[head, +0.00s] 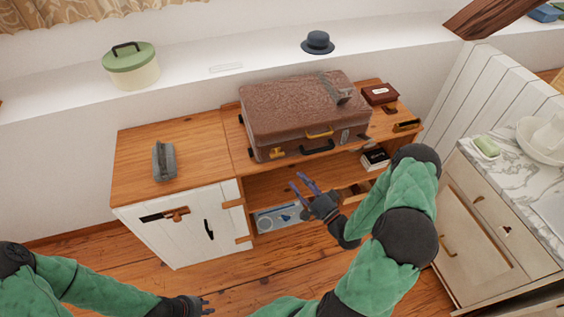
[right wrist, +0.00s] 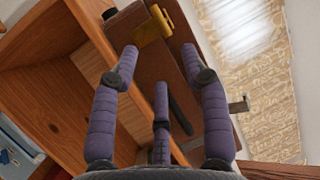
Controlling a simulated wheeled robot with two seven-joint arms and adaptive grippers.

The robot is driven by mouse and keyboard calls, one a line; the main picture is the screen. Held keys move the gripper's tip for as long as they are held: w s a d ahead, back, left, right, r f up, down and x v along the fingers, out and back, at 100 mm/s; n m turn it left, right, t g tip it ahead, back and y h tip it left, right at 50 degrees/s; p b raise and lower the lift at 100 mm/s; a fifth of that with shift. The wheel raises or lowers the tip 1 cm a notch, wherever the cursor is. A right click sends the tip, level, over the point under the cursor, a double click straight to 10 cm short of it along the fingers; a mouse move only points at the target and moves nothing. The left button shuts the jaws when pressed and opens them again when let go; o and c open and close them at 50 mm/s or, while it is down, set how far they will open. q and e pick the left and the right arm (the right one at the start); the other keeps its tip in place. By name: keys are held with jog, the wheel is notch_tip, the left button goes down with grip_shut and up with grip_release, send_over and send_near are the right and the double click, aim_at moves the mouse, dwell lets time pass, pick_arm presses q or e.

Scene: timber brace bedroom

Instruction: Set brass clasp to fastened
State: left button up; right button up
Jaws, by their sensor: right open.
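A brown suitcase (head: 300,105) lies on the wooden cabinet. A brass clasp (head: 277,153) sits at the left of its front face, near a black handle (head: 318,148). A yellow metal bar (head: 320,134) is above the handle. My right gripper (head: 303,182) is open and empty, in front of and below the suitcase. In the right wrist view a brass clasp (right wrist: 153,27) shows beyond the open fingertips of this gripper (right wrist: 160,58), with no visible grip on it. I cannot tell its exact setting. My left gripper (head: 205,305) is low at the front, away from the suitcase; its opening is unclear.
The cabinet's open shelf (head: 270,185) lies below the suitcase. A grey iron-like object (head: 164,161) stands on the left top, with clear wood around it. A dark red box (head: 380,93) is right of the suitcase. A marble counter (head: 510,170) stands at the right.

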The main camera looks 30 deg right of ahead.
aim_at(276, 155)
jog(key=b+x, duration=0.1)
jog(key=x, duration=0.9)
jog(key=shift+b, duration=0.35)
jog(key=shift+w, duration=0.1)
grip_shut()
